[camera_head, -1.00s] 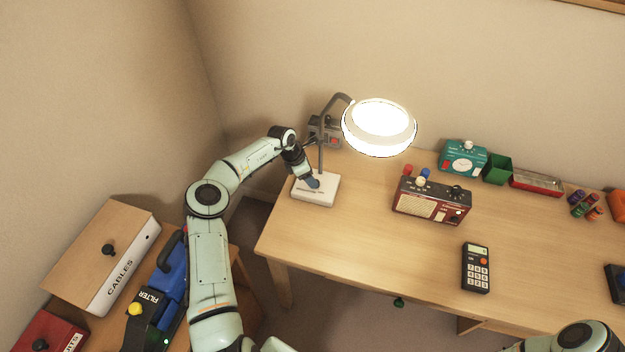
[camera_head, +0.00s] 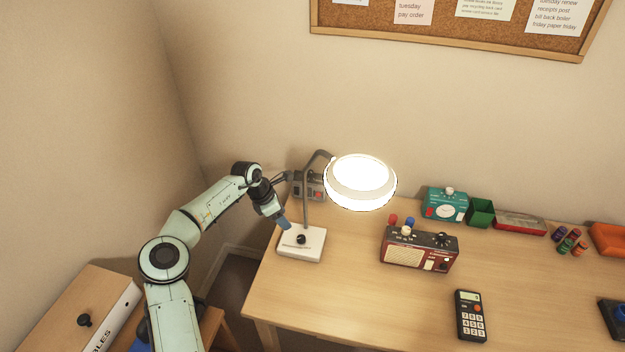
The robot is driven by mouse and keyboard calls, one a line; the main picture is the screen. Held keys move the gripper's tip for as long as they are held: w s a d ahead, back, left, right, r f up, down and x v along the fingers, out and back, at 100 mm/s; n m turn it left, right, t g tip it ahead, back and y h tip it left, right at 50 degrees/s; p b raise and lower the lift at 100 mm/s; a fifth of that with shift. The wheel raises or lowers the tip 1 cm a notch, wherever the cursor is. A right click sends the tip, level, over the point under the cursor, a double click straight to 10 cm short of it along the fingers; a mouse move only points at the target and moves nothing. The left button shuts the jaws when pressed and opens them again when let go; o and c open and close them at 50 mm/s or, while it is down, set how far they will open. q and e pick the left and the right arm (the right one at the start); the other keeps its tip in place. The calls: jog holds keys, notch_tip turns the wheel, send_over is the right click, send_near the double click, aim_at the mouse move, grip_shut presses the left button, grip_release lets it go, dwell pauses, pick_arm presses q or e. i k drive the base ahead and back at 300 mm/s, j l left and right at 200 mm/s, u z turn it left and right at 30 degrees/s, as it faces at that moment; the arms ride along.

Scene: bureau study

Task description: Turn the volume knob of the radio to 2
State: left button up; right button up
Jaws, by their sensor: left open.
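The dark red radio (camera_head: 418,250) stands on the desk right of the lamp, with a pale speaker grille on its front. A cream knob (camera_head: 406,231) and a black knob (camera_head: 441,240) are on its top; I cannot tell which is the volume knob or read its setting. Red and blue caps show at its back left. My left gripper (camera_head: 283,223) is open and empty at the left back edge of the lamp base, well left of the radio. My right gripper is out of view.
The lit lamp (camera_head: 360,184) has a white base (camera_head: 311,253) with a black knob, and its shade hangs behind and above the radio. A calculator (camera_head: 470,315) lies in front right. A teal device (camera_head: 445,204) stands behind. The desk before the radio is clear.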

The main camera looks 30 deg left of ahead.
aim_at(443, 236)
jog(key=k, duration=1)
